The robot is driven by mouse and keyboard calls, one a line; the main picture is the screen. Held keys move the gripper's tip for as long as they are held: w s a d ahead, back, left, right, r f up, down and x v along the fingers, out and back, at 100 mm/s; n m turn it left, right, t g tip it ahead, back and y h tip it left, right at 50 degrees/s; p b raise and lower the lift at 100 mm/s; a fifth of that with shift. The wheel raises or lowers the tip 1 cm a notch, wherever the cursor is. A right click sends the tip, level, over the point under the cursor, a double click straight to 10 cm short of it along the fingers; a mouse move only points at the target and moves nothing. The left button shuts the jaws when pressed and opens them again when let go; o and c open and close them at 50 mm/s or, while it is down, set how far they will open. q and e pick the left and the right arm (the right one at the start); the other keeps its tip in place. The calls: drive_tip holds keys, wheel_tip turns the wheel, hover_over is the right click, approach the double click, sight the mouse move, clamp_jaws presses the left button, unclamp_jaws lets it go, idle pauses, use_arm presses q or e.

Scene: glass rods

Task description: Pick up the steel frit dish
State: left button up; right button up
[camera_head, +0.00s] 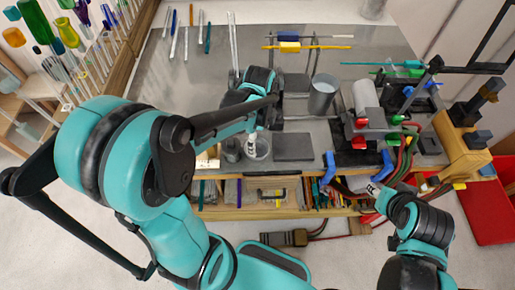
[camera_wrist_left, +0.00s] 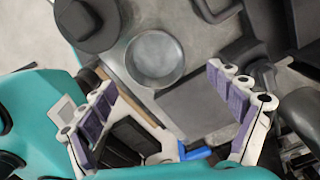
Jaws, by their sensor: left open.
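The steel frit dish (camera_head: 258,150) is a small round grey dish near the front edge of the metal bench top. In the left wrist view the dish (camera_wrist_left: 155,55) shows from above, with a pale rim and a grey inside. It lies beyond the fingertips, apart from them. My left gripper (camera_head: 251,132) is above the bench by the dish, partly hidden by its own arm. In the left wrist view the left gripper (camera_wrist_left: 168,100) is open and empty, its purple-padded fingers spread wide. My right gripper (camera_head: 362,180) is at the bench front, its fingers unclear.
A dark round pot (camera_head: 231,150) stands close left of the dish. A flat dark plate (camera_head: 294,147) lies just right. A steel cup (camera_head: 323,95) and clamps with coloured hoses (camera_head: 405,155) stand farther right. Coloured rods fill the shelf below.

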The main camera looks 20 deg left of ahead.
sight(257, 145)
use_arm(q)
drive_tip(key=f, duration=0.3)
drive_tip(key=shift+s+a+f+b, duration=0.25)
drive_tip(key=shift+s+f+b, duration=0.1)
drive_tip(key=shift+f, duration=0.05)
drive_tip(key=shift+w+f, duration=0.1)
drive_tip(key=shift+f, duration=0.1)
drive_tip(key=c, duration=1.3)
drive_tip(key=shift+r, duration=0.15)
